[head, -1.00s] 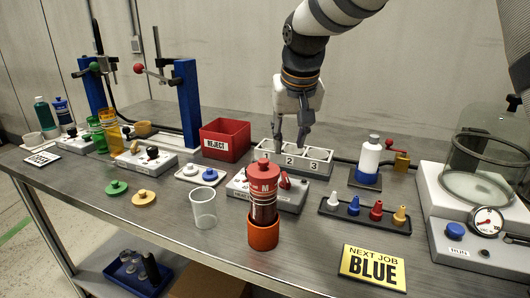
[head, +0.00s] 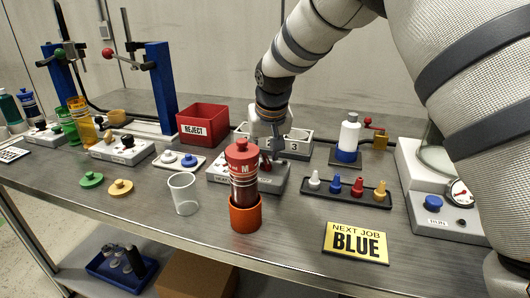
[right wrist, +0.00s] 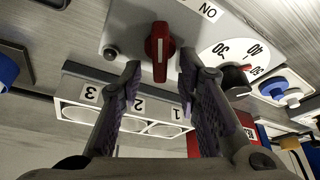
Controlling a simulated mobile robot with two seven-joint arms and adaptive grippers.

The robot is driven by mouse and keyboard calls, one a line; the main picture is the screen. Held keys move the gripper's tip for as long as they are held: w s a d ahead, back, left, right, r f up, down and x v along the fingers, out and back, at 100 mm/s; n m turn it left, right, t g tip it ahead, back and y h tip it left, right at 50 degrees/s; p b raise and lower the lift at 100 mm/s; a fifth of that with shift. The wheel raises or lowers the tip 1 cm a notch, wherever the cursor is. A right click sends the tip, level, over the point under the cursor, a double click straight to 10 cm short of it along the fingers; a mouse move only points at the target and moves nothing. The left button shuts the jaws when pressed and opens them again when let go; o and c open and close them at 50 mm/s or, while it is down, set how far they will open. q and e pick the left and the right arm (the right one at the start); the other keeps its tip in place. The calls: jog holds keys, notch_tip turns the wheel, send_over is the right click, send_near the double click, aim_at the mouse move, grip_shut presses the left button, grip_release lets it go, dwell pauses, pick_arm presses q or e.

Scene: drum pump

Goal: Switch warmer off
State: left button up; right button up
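The warmer (head: 219,172) is a grey box in the middle of the table, partly hidden behind the red canister (head: 242,172). In the right wrist view its red switch (right wrist: 159,52) is a lever knob with a white line. An "ON" label lies beside the switch, and a numbered dial (right wrist: 233,55) with a black knob is at its right. My right gripper (right wrist: 160,84) is open and empty, with one finger on each side of the switch. I cannot tell whether they touch it. In the head view the right gripper (head: 270,148) is low over the warmer.
The red canister stands in an orange holder (head: 245,214) just in front of the warmer. A clear cup (head: 183,195) is left of it. The numbered rack (head: 301,143) is close behind. A tray (head: 345,194) of coloured nozzles is at right.

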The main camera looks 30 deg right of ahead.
grip_shut()
jog(key=shift+s+r+n+p, duration=0.1)
jog(key=shift+r+n+p, duration=0.2)
jog(key=shift+n, duration=0.2)
jog(key=shift+f+y, duration=0.3)
jog(key=shift+f, duration=0.05)
jog(key=shift+o, duration=0.6)
grip_release()
jog(key=v, duration=1.2)
jog(key=shift+a+f, duration=0.1)
